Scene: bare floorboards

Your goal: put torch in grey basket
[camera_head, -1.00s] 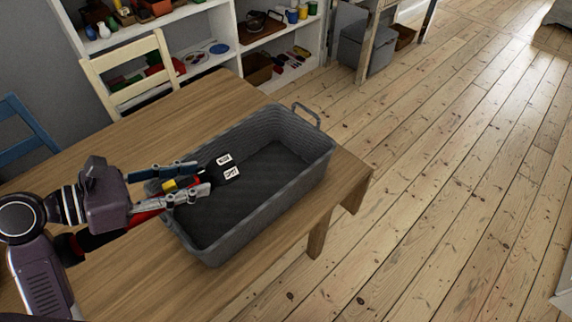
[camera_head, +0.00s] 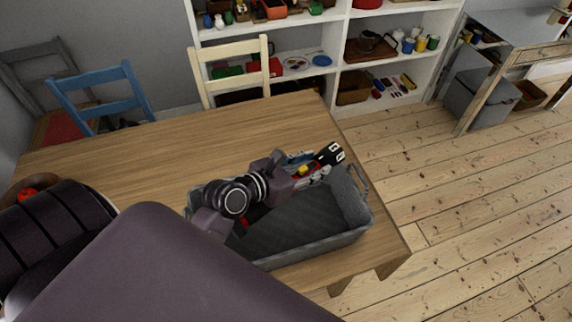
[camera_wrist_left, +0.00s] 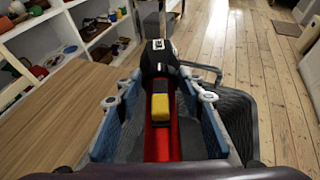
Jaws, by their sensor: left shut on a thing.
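The torch (camera_head: 331,153) has a black head with white labels, a yellow switch and a red body, part of which shows below the gripper. My left gripper (camera_head: 308,170) is shut on it. The torch also fills the middle of the left wrist view (camera_wrist_left: 161,107), between the two blue-padded fingers of the gripper (camera_wrist_left: 160,98). The grey basket (camera_head: 357,205) stands on the table. Gripper and torch are over its far side, with the torch head by the far right corner. Part of the basket shows at the right in the wrist view (camera_wrist_left: 238,112). My right gripper is not seen.
Open floor (camera_head: 480,210) lies to the right. A part of my body blocks the lower left.

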